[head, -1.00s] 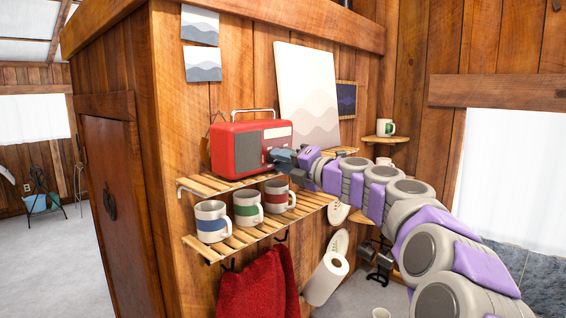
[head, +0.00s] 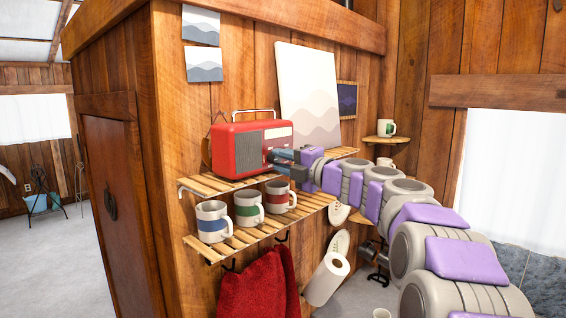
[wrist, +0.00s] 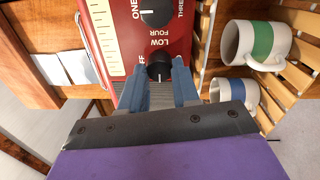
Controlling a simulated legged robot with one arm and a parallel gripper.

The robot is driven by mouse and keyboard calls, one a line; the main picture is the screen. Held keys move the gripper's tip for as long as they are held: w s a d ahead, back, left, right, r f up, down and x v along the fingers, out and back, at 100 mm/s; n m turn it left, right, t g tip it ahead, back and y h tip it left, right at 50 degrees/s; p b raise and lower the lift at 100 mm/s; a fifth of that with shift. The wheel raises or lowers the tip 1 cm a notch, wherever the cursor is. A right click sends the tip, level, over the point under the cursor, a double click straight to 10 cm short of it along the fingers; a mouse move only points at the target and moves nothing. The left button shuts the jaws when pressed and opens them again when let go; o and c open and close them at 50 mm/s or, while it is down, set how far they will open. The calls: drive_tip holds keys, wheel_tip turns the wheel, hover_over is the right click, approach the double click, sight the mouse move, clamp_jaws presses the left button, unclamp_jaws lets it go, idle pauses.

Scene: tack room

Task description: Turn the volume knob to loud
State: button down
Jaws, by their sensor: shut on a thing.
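A red radio (head: 230,150) with a grey speaker front and a metal handle stands on the upper slatted shelf. My gripper (head: 278,156) reaches its right end from the right. In the wrist view, my gripper's blue fingers (wrist: 160,77) are on either side of a black round knob (wrist: 159,68) and shut on it. The lettering "LOW" and "FOUR" shows beside this knob, and a label ending in "FF" is partly hidden by a finger. A second black knob (wrist: 155,14) sits farther along the red panel, between "ONE" and "THREE". Which knob sets the volume I cannot tell.
Three mugs with coloured bands, one of them green (head: 248,208), stand on the lower slatted shelf (head: 222,241) below the radio. A pale canvas (head: 308,90) leans behind. A red cloth (head: 262,285) and a paper roll (head: 327,278) hang below.

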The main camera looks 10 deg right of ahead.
drive_tip(key=shift+f, duration=0.15)
drive_tip(key=c, duration=0.8)
unclamp_jaws()
drive_tip(key=shift+w+d, duration=0.1)
drive_tip(key=shift+w, duration=0.1)
drive_tip(key=shift+s, duration=0.1)
drive_tip(key=shift+s+d, duration=0.1)
drive_tip(key=shift+s, duration=0.05)
drive_tip(key=b+v, duration=0.1)
drive_tip(key=v, duration=1.6)
drive_tip(key=shift+d, duration=0.1)
